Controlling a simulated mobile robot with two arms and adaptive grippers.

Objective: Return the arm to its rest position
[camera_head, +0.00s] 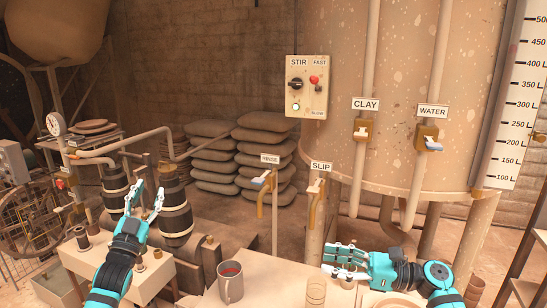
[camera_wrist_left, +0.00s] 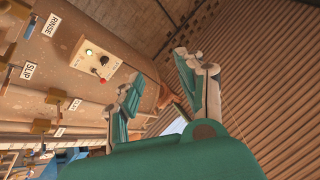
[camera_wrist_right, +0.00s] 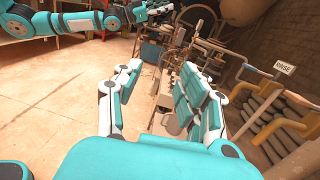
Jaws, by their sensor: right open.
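My left gripper (camera_head: 149,194) is raised at the left of the head view, in front of the dark barrels. Its fingers are spread apart and empty, and they also show apart in the left wrist view (camera_wrist_left: 158,70). My right gripper (camera_head: 328,259) reaches in from the right, low above the bench and below the big tank. Its fingers point left in the head view. In the right wrist view (camera_wrist_right: 158,70) they are spread apart with nothing seen held between them.
A grey mug (camera_head: 231,284) with reddish contents and a clear glass (camera_head: 316,293) stand near my right gripper. The SLIP tap (camera_head: 315,187), RINSE tap (camera_head: 262,181) and stir panel (camera_head: 307,87) are behind. Dark barrels (camera_head: 174,215) stand near my left gripper.

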